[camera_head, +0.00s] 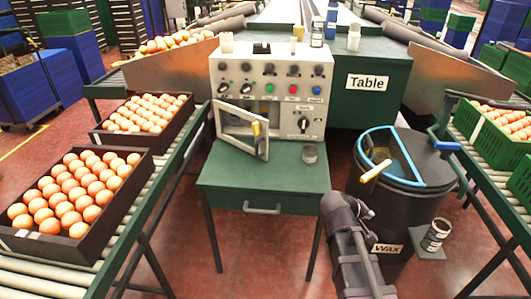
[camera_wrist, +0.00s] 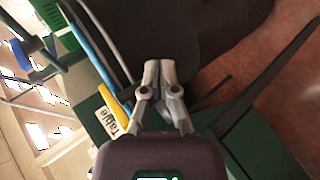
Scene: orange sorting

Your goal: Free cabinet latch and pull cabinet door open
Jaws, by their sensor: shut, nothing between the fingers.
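The small cabinet door (camera_head: 264,146) is a pale frame with a glassy pane, at the lower left of the white control panel in the head view. It stands at an angle out from the panel, so it looks at least partly open. A yellow piece (camera_head: 256,128), perhaps its handle or latch, shows on it. My gripper (camera_wrist: 159,76) is shut and empty in the wrist view, in front of a dark surface. In the head view my arm is at the lower right, beside the black wax barrel (camera_head: 372,210) and well apart from the door. The latch's state cannot be told.
The control panel (camera_head: 281,70) has knobs and coloured buttons. Orange trays (camera_head: 148,164) line the left conveyor. A blue loop and yellow handle (camera_head: 375,171) are on the barrel. The table's front is clear.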

